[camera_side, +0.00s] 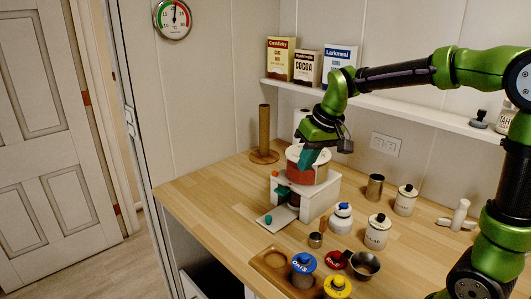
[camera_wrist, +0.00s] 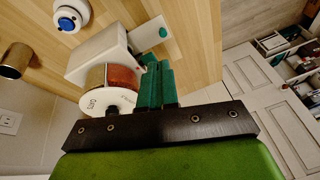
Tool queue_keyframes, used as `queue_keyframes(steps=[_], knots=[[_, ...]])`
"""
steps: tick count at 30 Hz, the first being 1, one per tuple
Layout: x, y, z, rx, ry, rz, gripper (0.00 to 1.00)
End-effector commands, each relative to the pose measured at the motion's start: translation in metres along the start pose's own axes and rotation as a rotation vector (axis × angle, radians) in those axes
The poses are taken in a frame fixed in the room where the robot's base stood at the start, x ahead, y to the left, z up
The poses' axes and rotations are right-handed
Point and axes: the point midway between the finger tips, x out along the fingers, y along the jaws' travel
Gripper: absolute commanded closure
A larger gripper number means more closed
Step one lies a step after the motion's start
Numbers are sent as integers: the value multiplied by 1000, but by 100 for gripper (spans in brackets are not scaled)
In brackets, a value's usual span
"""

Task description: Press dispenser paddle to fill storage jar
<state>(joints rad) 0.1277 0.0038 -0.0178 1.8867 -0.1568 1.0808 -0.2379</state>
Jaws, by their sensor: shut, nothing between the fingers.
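The dispenser has a white stand (camera_side: 322,192) and a round hopper (camera_side: 310,175) with reddish contents and a white lid. In the wrist view its hopper (camera_wrist: 125,78) lies just left of my fingers. My gripper (camera_side: 305,162), with teal fingers, is shut and empty, in front of the hopper's upper part; contact cannot be told. It also shows in the wrist view (camera_wrist: 152,66). A small white plate with a teal knob (camera_side: 268,219) juts from the stand's front; I cannot tell if this is the paddle. Which container is the storage jar is unclear; a white jar with a blue-marked top (camera_side: 341,218) stands right of the dispenser.
A wooden tray (camera_side: 262,262) with blue- and yellow-lidded jars stands at the front edge. A metal bowl (camera_side: 364,266), a metal cup (camera_side: 374,187) and white canisters (camera_side: 405,201) stand to the right. A wooden roll holder (camera_side: 264,135) stands behind. The left counter is clear.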

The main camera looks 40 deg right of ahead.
Motion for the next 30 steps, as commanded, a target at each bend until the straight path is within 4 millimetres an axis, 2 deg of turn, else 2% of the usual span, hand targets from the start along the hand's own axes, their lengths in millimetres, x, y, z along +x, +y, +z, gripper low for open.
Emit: queue_keyframes(steps=[6, 18, 24, 30], knots=[[-17, -11, 41, 56, 43, -39, 100], [-36, -22, 113, 128, 122, -113, 100], [-41, -24, 141, 136, 161, -147, 100], [-45, -26, 154, 126, 186, -167, 100]])
